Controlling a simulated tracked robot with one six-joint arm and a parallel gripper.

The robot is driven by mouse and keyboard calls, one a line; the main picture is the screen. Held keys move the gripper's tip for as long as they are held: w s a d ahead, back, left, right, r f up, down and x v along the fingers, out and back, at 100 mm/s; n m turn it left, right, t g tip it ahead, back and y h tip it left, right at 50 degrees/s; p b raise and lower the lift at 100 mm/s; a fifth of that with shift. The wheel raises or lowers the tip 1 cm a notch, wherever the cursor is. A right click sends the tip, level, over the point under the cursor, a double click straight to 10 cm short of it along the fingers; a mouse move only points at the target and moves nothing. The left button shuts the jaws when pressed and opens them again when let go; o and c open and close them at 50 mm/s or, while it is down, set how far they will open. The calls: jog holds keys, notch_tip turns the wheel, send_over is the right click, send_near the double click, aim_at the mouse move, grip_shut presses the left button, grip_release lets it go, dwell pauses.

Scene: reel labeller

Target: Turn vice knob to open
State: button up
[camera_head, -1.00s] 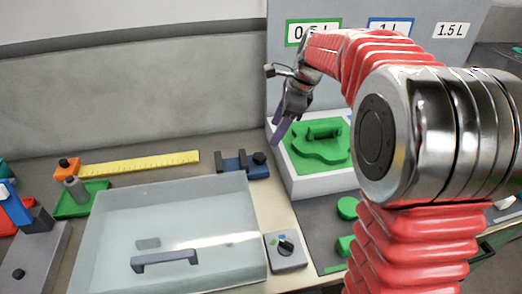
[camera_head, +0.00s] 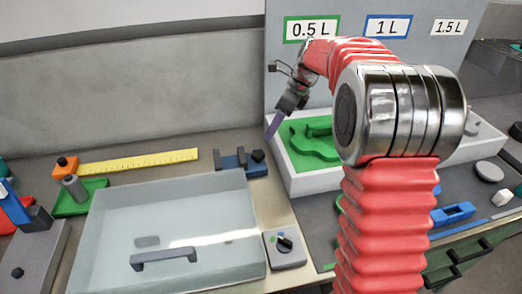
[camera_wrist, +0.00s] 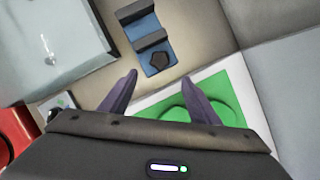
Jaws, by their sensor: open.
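The vice (camera_head: 231,162) is a small blue block with dark jaws, at the back of the bench, right behind the clear box. A gap shows between its jaws in the wrist view (camera_wrist: 147,25). Its dark faceted knob (camera_head: 258,156) is at the right end, and it also shows in the wrist view (camera_wrist: 159,59). My gripper (camera_head: 272,127) is above and to the right of the vice. In the wrist view, its purple fingers (camera_wrist: 161,80) are apart and empty, with the knob just beyond the tips and not touched.
A clear box (camera_head: 105,220) with a dark handle fills the front middle. A white tray (camera_head: 300,186) with a green insert stands right of the vice. A grey dial box (camera_head: 284,258) is in front. A yellow ruler (camera_head: 140,162) lies left. The wall is close behind.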

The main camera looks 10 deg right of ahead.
aim_at(259, 153)
jog(key=x, duration=1.3)
jog(key=shift+r, duration=0.1)
jog(key=shift+c, duration=0.5)
jog(key=c, duration=1)
